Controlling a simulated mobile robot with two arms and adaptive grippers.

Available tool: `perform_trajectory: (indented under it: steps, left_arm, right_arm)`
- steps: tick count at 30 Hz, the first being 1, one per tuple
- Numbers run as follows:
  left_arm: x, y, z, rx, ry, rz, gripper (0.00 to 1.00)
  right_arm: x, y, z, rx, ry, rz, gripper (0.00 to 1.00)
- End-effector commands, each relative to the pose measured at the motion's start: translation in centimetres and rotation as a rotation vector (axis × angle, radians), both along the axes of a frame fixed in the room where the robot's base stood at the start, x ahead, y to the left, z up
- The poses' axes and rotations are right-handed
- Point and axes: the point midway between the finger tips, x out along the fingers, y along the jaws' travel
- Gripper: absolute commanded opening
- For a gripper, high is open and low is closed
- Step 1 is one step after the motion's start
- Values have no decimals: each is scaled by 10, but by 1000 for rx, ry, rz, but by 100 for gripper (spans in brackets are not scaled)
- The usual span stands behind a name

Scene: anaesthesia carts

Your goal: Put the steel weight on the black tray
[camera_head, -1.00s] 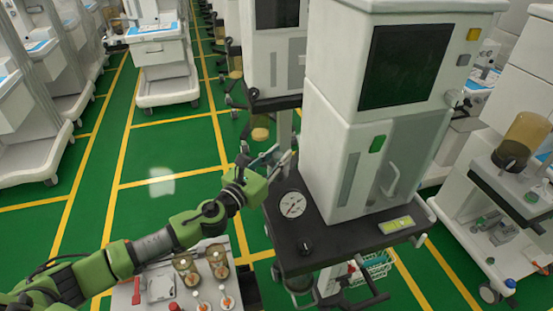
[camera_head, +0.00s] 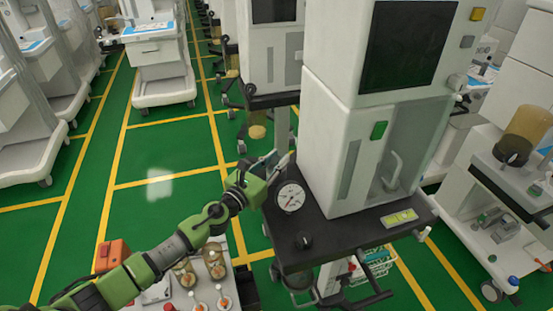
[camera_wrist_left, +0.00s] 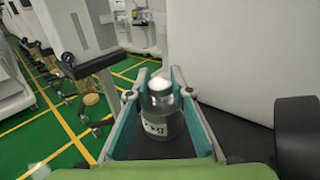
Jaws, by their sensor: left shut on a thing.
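The steel weight (camera_wrist_left: 159,112), a shiny cylinder with a knob on top and a white label ending in "kg", stands upright between the fingers in the left wrist view. My left gripper (camera_wrist_left: 160,92) is shut on it. In the head view my left gripper (camera_head: 276,164) is at the back left edge of the black tray (camera_head: 335,240), beside the white cabinet; the weight is hard to make out there. The wrist view shows the dark tray surface (camera_wrist_left: 245,130) right of and behind the weight. I cannot tell whether the weight touches it.
A small cart (camera_head: 208,285) with jars and an orange box (camera_head: 112,255) are at lower left.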

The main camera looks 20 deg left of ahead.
Motion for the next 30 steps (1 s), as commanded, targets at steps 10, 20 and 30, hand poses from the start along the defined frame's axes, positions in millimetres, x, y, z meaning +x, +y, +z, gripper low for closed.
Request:
perform_trajectory:
  steps: [10,20,30]
  left_arm:
    - [0,0,-1,0,0,1,37]
    - [-6,2,0,1,0,1,37]
    - [-66,21,-3,3,2,0,37]
  right_arm:
    - [0,0,-1,0,0,0,0]
    - [0,0,0,0,0,0,0]
    - [0,0,-10,0,0,0,0]
